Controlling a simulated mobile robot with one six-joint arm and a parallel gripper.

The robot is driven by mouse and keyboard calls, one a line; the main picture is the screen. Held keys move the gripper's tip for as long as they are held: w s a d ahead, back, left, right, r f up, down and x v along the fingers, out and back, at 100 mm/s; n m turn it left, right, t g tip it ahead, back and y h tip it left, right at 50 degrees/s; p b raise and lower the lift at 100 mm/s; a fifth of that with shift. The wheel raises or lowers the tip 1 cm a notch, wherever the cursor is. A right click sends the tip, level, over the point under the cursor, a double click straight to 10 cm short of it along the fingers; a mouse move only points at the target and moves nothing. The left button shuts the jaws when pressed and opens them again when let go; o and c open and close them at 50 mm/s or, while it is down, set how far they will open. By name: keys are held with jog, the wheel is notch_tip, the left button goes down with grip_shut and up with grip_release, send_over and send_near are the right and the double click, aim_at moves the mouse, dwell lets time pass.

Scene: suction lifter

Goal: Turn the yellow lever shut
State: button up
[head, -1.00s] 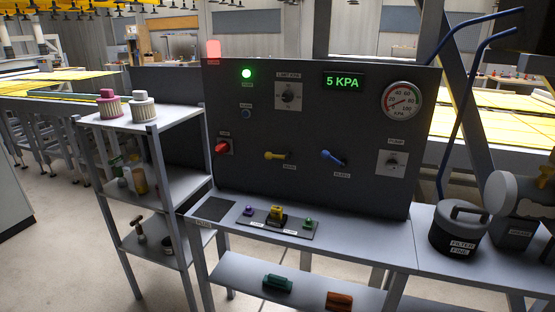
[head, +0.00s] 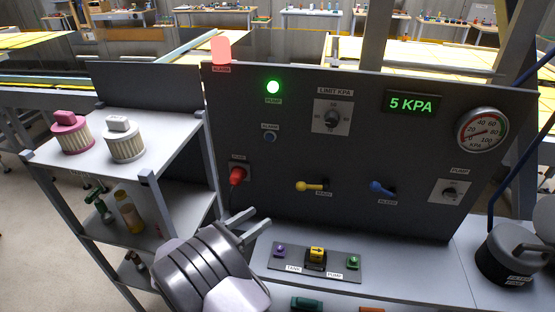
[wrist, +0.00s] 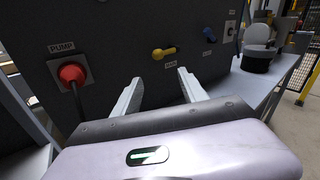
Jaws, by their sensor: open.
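The yellow lever (head: 311,186) is on the dark upright panel, lying about level, with a small label under it. It also shows in the wrist view (wrist: 164,52), just beyond and above my fingertips. My gripper (head: 251,222) is open and empty, in front of the panel, to the left of and lower than the lever in the head view. In the wrist view my two fingers (wrist: 160,78) point at the panel with a clear gap between them. Neither finger touches the lever.
A blue lever (head: 382,188) is to the right. A red plug (head: 237,175) with a cable is to the left. A small button box (head: 316,261) lies on the shelf below. The gauge (head: 482,130) and 5 KPA display (head: 411,104) are at upper right. A filter canister (head: 508,256) stands at right.

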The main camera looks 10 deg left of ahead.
jog(key=b, duration=0.3)
send_near(313, 186)
jog(key=w+d, duration=0.1)
jog(key=w, duration=0.5)
jog(key=shift+f+n, duration=0.3)
jog(key=shift+f, duration=0.1)
jog(key=shift+c, duration=0.4)
grip_shut()
